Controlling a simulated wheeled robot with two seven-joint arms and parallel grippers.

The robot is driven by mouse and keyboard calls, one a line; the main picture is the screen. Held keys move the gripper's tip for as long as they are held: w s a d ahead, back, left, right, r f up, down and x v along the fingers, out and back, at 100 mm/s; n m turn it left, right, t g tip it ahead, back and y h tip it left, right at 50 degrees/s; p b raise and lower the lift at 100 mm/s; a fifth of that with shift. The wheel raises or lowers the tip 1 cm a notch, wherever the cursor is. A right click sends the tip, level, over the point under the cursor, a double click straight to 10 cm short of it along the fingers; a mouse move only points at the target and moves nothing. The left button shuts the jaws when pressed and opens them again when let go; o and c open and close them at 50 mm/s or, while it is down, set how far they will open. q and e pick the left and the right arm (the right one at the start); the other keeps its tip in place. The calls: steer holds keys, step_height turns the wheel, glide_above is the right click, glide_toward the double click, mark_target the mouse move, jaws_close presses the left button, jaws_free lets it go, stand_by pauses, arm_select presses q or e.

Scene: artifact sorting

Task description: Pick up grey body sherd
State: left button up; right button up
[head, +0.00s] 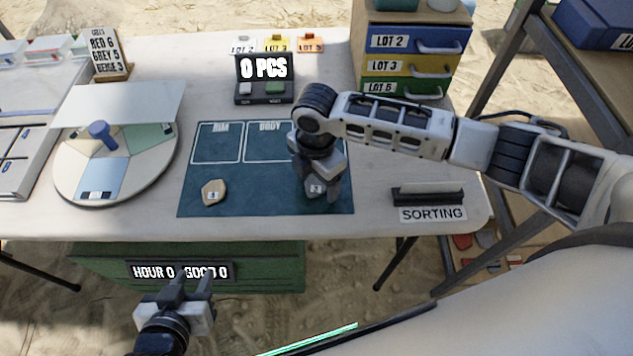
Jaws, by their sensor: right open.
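A grey sherd (316,188) marked with a small numeral lies on the dark teal sorting mat (265,202), on its right side. My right gripper (318,192) points down over this sherd, its fingers around or just above it. The fingers hide part of the sherd, and I cannot tell whether they touch it. A beige sherd (213,192) with a numbered tag lies on the left part of the mat. My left gripper (198,278) is open and empty in front of the table, near the green box's display.
A round turntable (70,172) with coloured sectors stands left of the mat. A counter reading 0 PCS (263,80) stands behind it, and a drawer cabinet (412,62) is at the back right. A brush-like block (428,194) sits above the SORTING label.

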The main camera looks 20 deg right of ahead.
steer(key=shift+f, duration=0.1)
steer(key=c, duration=1)
steer(key=shift+c, duration=0.2)
